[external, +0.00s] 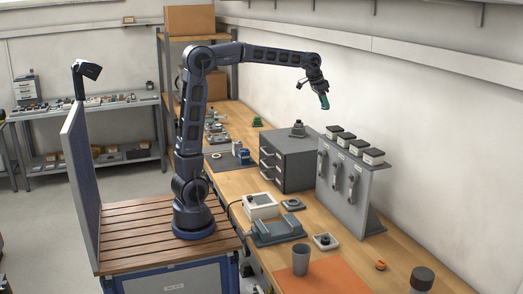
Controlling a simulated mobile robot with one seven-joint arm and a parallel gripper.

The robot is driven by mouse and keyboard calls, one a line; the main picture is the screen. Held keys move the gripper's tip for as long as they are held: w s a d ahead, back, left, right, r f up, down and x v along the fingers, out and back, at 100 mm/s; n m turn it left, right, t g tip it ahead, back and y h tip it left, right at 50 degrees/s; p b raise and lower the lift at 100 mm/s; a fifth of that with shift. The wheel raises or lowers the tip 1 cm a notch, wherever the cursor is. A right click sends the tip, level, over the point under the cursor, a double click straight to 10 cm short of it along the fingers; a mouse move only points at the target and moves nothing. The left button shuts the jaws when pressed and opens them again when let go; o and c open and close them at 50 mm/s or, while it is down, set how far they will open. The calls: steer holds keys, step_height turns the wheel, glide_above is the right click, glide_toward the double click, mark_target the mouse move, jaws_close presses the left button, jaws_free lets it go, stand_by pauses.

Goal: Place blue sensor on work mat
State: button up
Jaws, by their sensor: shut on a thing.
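My gripper (321,93) is high above the bench, up and right of my base, pointing down. It is shut on a small teal-blue piece (324,102), which hangs below the fingers in the air. It may be the blue sensor, but it is too small to be sure. An orange mat (325,279), which looks like the work mat, lies flat at the near end of the wooden bench. The held piece is well above and behind the mat, apart from every surface.
A grey cup (300,259) stands on the mat's back-left part. A dark-lidded jar (421,279) and orange ring (381,265) are to the right. A grey drawer unit (288,160) and upright tool panel (345,185) stand below my gripper. A small blue item (243,156) lies farther back.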

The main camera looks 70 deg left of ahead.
steer(key=s+a+n+y, duration=0.1)
steer(key=s+a+n, duration=0.1)
steer(key=a, duration=0.8)
steer(key=s+a+n, duration=0.1)
steer(key=s+a, duration=0.2)
steer(key=a, duration=0.6)
steer(key=n+g+y, duration=0.1)
steer(key=n+y, duration=0.2)
steer(key=n, duration=0.5)
glide_above(221, 165)
steer(key=s+d, duration=0.1)
steer(key=d, duration=0.1)
steer(key=f, duration=4.6)
steer(key=shift+s+a, duration=0.1)
steer(key=shift+a, duration=0.15)
steer(key=shift+f, duration=0.1)
steer(key=o, duration=1)
